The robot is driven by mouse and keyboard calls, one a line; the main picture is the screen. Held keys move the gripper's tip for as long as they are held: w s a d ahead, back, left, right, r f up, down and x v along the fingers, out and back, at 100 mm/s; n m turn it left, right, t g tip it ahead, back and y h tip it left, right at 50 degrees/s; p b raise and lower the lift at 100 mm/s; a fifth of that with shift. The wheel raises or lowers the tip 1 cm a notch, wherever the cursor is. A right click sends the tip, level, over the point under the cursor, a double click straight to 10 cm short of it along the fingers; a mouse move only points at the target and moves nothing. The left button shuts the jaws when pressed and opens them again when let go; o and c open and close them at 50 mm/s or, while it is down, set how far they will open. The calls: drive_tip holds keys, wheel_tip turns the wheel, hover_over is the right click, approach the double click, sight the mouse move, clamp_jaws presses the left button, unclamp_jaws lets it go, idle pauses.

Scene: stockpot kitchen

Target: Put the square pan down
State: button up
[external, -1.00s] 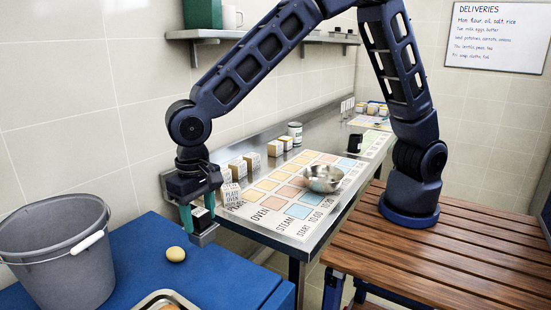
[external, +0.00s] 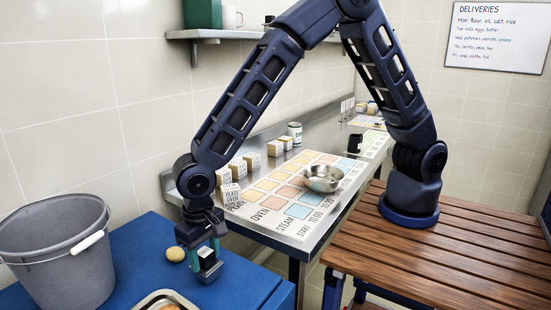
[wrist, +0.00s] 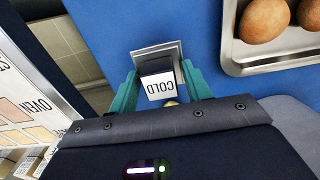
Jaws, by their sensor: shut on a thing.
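My gripper (external: 201,254) is low over the blue worktop (external: 245,287), pointing down, near its right part. In the wrist view its two teal fingers (wrist: 161,84) are closed on the sides of a dark block with a white face marked COLD (wrist: 160,88). A grey metal square (wrist: 172,48), which looks like the square pan, shows just beyond and under this block. It also shows below the fingers in the external view (external: 209,275). I cannot tell whether its underside touches the worktop.
A potato (external: 175,254) lies just left of the gripper. A grey bucket (external: 60,255) stands at the left. A metal tray (wrist: 232,62) with brown round items is close by. The steel counter (external: 300,255) holds a coloured chart, a bowl (external: 323,180) and labelled blocks.

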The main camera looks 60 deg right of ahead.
drive_tip(key=shift+f, duration=0.1)
drive_tip(key=o, duration=1.1)
wheel_tip(320, 180, up, 12)
